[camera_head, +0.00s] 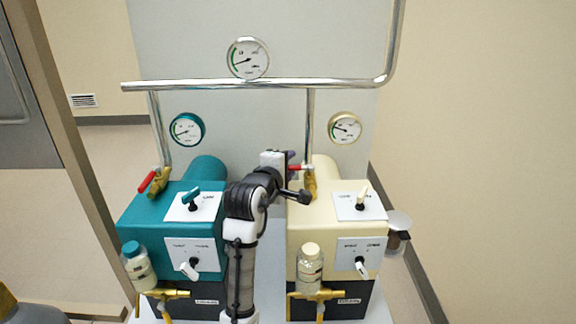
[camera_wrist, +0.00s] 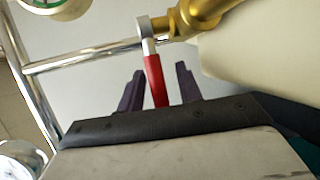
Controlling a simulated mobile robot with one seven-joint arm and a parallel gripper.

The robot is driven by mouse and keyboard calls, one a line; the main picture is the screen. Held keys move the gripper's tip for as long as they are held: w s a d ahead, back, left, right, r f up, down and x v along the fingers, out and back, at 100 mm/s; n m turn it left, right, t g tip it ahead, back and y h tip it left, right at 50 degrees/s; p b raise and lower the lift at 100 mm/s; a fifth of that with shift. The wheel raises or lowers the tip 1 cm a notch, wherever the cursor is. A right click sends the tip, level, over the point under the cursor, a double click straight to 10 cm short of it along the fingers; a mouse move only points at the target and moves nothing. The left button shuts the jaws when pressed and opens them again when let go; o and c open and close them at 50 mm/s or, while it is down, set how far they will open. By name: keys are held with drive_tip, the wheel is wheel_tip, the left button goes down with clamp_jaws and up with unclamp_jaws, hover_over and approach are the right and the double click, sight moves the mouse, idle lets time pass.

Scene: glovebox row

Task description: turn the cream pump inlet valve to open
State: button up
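The cream pump (camera_head: 308,215) stands right of centre in the head view. Its brass inlet valve (camera_head: 311,184) sits on the vertical pipe above it, and the red handle (camera_head: 300,167) points left, across the pipe. In the wrist view, the brass valve body (camera_wrist: 200,14) is at the top and the red handle (camera_wrist: 155,78) reaches down from its metal stem. My gripper (camera_wrist: 160,84) is open, with one dark finger on each side of the handle and visible gaps between. In the head view my arm partly hides the cream pump's left side.
The teal pump (camera_head: 150,220) stands to the left, with its own red-handled brass valve (camera_head: 160,182). A horizontal steel pipe (camera_head: 200,84) and a round gauge (camera_head: 248,58) are above. Bottles (camera_head: 310,265) stand before the pumps. A cream-rimmed gauge (camera_head: 344,128) is near the valve.

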clamp_jaws()
drive_tip(key=shift+s+y+p, duration=0.15)
drive_tip(key=shift+y+p, duration=0.15)
drive_tip(key=shift+p, duration=0.1)
drive_tip(key=shift+s+r+n+y+p, duration=0.15)
drive_tip(key=shift+s+n+y+p, duration=0.1)
drive_tip(key=shift+n+y+p, duration=0.45)
drive_tip(key=n+y+p, duration=0.1)
drive_tip(key=s+n+t+y+p, duration=0.1)
drive_tip(key=shift+y+p, duration=0.4)
drive_tip(key=n+y, duration=0.1)
drive_tip(key=s+n+y, duration=0.1)
drive_tip(key=y, duration=0.1)
drive_tip(key=shift+s+d+p, duration=0.1)
drive_tip(key=shift+p, duration=0.3)
drive_tip(key=shift+s+d+f+n+g+y+b, duration=0.1)
drive_tip(key=shift+s+n+g+y+b, duration=0.1)
drive_tip(key=shift+n+y, duration=0.45)
drive_tip(key=shift+s+a+f+n+g+y+b, duration=0.15)
drive_tip(key=shift+s+n+g+y, duration=0.1)
drive_tip(key=shift+n+y, duration=0.4)
drive_tip(key=shift+s+d+n+g+y+b, duration=0.2)
drive_tip(key=shift+n+y, duration=0.2)
drive_tip(key=shift+y, duration=0.5)
